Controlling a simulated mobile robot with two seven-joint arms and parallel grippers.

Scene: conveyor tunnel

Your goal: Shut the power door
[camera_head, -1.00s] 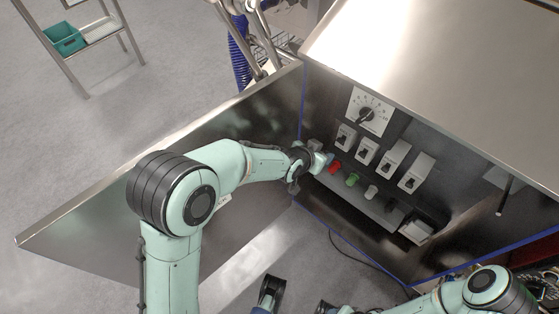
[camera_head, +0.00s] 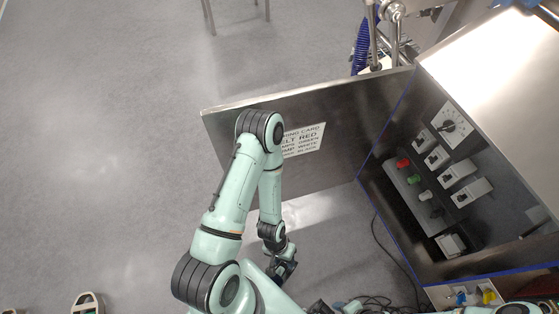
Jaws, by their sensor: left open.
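The power door (camera_head: 350,110) is a grey metal panel standing open, swung out to the left of the control cabinet (camera_head: 495,60). A white printed card (camera_head: 303,140) is on its inner face, partly hidden by my left arm. My left gripper (camera_head: 281,268) is open and empty, pointing down below the door's lower edge, apart from it. My left arm crosses in front of the door's outer end. Part of my right arm shows at the bottom edge; the dark right gripper (camera_head: 320,306) is cut off there, its jaws unclear.
Inside the cabinet are a dial (camera_head: 451,125), several white switches (camera_head: 437,157) and red, green, white and black plugs. Cables (camera_head: 395,258) hang and lie below it. A blue hose (camera_head: 362,48) is behind the door.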

